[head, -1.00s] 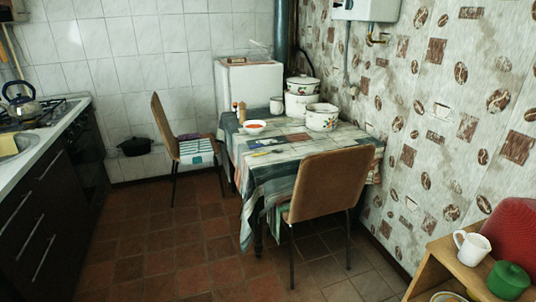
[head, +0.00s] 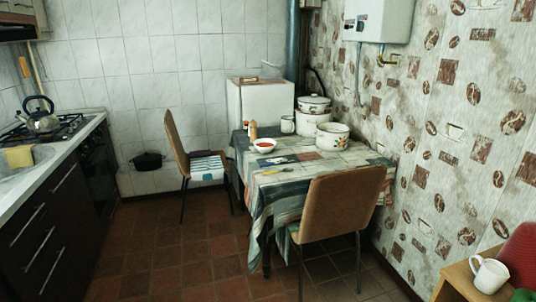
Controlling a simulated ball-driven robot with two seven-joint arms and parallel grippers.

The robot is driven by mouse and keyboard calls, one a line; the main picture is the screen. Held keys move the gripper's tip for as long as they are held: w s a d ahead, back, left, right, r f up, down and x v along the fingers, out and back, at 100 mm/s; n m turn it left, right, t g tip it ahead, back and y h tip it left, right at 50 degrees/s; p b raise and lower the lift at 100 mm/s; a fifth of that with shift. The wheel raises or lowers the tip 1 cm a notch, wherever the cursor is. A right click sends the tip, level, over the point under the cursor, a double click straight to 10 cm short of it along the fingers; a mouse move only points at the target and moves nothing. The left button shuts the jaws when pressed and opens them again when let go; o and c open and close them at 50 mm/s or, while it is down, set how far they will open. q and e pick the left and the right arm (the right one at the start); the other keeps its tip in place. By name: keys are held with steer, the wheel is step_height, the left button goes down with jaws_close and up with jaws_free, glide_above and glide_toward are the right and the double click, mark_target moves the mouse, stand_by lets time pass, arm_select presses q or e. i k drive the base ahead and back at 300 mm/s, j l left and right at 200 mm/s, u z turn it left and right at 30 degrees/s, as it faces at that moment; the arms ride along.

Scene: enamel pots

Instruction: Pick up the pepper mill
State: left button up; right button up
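A small brown, upright thing that looks like the pepper mill (head: 253,131) stands at the back left of the table, behind the white bowl (head: 264,145) with red contents. It is too small to make out in detail, and another small item seems to stand close beside it. The table (head: 284,187) is covered by a patterned cloth. Neither of my grippers shows in the head view.
Enamel pots (head: 332,137) and a white mug (head: 287,124) stand behind on the table. One brown chair (head: 339,207) blocks the front, another (head: 177,142) the left side. Open tiled floor (head: 190,255) lies between counter (head: 43,210) and table. A shelf (head: 458,280) stands at lower right.

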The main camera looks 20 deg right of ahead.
mark_target(253, 136)
steer(key=i+u, duration=0.3)
steer(key=i, duration=1.6)
steer(key=i+z, duration=0.15)
steer(key=i, duration=0.3)
steer(key=i+j+z, duration=0.2)
steer(key=i, duration=0.25)
steer(key=i+j+z, duration=0.15)
steer(key=i, duration=0.3)
